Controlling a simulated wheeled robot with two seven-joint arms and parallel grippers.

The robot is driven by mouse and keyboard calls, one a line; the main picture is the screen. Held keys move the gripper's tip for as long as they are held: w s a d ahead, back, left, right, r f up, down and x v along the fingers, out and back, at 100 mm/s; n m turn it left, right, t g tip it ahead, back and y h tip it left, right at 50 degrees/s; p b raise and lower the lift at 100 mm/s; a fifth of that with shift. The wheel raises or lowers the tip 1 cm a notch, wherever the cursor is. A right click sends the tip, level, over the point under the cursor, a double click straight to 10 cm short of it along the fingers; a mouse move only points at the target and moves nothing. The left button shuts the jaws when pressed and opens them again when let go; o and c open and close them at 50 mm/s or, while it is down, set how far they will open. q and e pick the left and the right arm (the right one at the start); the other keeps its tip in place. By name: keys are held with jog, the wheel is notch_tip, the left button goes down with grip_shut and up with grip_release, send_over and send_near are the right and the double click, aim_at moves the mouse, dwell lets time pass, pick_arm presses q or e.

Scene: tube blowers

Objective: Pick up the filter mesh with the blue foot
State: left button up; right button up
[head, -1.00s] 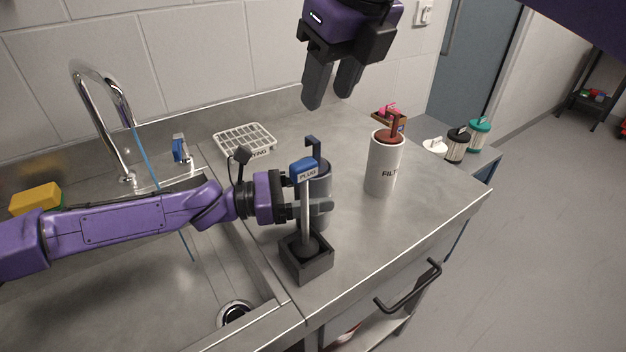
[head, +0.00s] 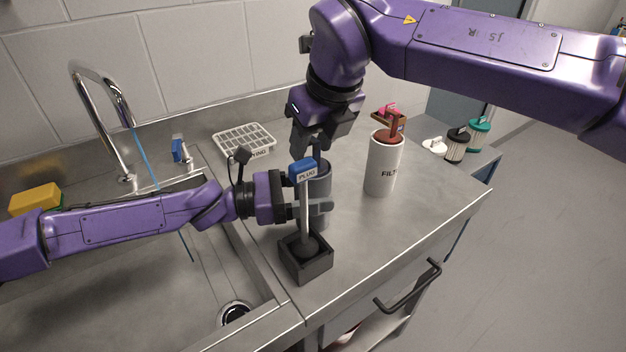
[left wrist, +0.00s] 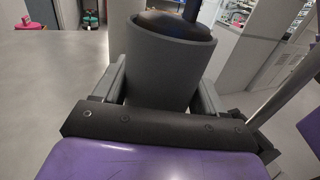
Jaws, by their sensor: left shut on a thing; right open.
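A grey cylinder (head: 320,182) stands upright on the steel counter, partly behind the plug's stem. In the left wrist view the cylinder (left wrist: 163,68) has a dark domed insert (left wrist: 172,25) with an upright stem in its top. My left gripper (head: 318,208) is shut around the cylinder's side, one finger on each side. My right gripper (head: 313,148) is open, pointing down, right at the top of the cylinder and its handle. Whether its fingers straddle the handle is hidden. I cannot make out any blue foot on a filter mesh.
A blue-topped plug (head: 303,170) stands in a black square holder (head: 307,268) just in front of the cylinder. A white filter canister (head: 383,170) with a brown-red insert stands to the right. A white drying rack (head: 243,138) lies behind. The sink (head: 150,290) is at left.

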grip_shut()
dwell(1.3)
